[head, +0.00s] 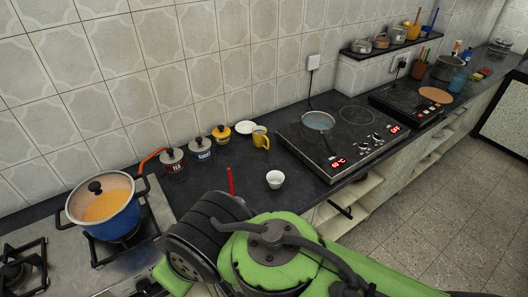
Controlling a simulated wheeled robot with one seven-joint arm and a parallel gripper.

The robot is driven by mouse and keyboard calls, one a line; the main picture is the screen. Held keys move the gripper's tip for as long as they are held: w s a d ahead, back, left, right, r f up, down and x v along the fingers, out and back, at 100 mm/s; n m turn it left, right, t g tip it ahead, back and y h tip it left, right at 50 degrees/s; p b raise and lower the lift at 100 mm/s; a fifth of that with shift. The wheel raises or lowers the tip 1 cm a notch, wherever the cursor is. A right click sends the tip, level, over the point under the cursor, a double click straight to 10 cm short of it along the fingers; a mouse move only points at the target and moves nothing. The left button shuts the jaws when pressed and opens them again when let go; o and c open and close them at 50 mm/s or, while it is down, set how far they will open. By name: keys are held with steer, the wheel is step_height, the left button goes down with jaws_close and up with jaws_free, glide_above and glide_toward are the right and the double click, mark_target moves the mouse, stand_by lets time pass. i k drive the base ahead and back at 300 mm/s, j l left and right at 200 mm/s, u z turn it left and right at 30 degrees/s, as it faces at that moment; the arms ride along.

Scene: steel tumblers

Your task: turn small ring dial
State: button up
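The black double cooktop (297,134) stands on the counter right of centre. Its front strip carries several small light dials (368,144) between two lit red displays, one on the left (337,163) and one on the right (394,128). The dials are too small to tell which is the small ring dial or how it is turned. A small pan (318,121) with bluish contents sits on the left zone. My green and black arm fills the bottom centre, below and left of the cooktop. My gripper's fingertips cannot be made out.
A blue pot (113,222) with orange contents stands on the gas hob at left. Canisters (173,160), a yellow mug (261,137) and a white bowl (275,180) stand on the counter. A second cooktop (405,98) is further right. The floor (450,210) at right is clear.

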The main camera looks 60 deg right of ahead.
mark_target(361, 147)
steer(key=z, duration=2.75)
